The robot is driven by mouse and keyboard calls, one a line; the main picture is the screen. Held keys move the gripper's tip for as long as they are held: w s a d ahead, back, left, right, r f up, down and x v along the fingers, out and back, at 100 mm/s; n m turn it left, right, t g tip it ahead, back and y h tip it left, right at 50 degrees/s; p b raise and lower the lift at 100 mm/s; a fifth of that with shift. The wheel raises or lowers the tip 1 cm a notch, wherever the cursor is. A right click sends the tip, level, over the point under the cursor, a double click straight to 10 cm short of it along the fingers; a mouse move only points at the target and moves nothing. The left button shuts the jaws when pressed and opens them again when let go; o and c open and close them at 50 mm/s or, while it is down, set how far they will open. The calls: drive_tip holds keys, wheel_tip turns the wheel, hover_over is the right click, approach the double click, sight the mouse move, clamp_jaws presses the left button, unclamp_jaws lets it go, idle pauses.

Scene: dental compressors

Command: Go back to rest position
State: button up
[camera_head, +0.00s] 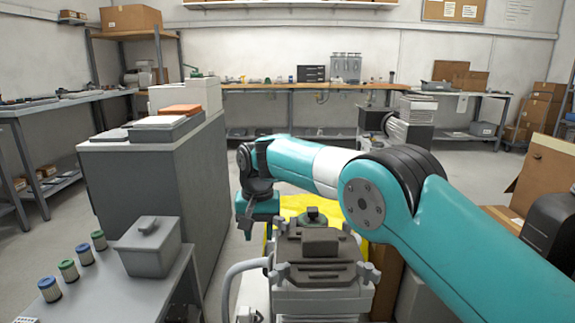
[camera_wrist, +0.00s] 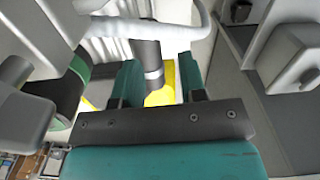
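My teal arm reaches in from the right in the head view, over the grey compressor (camera_head: 318,272). My gripper (camera_head: 248,228) points down at the compressor's far left side, near the grey cabinet. In the wrist view the two teal fingers of my gripper (camera_wrist: 160,78) stand apart. A dark tube with a pale band (camera_wrist: 151,60) and a yellow surface (camera_wrist: 163,92) show in the gap between them. The fingers do not visibly clamp the tube; whether they touch it is unclear. The fingertips are partly hidden in the head view.
A grey cabinet (camera_head: 150,185) stands close left of my gripper. A side table at front left holds a grey lidded box (camera_head: 148,248) and several small filters (camera_head: 68,270). Cardboard boxes (camera_head: 545,170) stand at the right. Open floor lies behind the compressor.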

drive_tip(key=s+d+r+n+y+p, duration=0.1)
drive_tip(key=s+d+r+p, duration=0.35)
drive_tip(key=r, duration=0.45)
drive_tip(key=s+d+r+n+p, duration=0.1)
drive_tip(key=s+d+r+p, duration=0.4)
drive_tip(key=r, duration=0.5)
drive_tip(key=s+d+r+n+y+p, duration=0.1)
drive_tip(key=s+d+r+p, duration=0.2)
drive_tip(key=r+p, duration=0.45)
drive_tip(key=s+d+r+n+p, duration=0.1)
drive_tip(key=s+d+r+p, duration=0.2)
drive_tip(key=s, duration=0.4)
drive_tip(key=s+d+r+n+y+p, duration=0.1)
drive_tip(key=s+d+r+p, duration=0.2)
drive_tip(key=s+r, duration=0.2)
drive_tip(key=s+d+r+n+y+p, duration=0.1)
drive_tip(key=s+d+r+p, duration=0.2)
drive_tip(key=s, duration=0.8)
drive_tip(key=shift+r+p, duration=0.6)
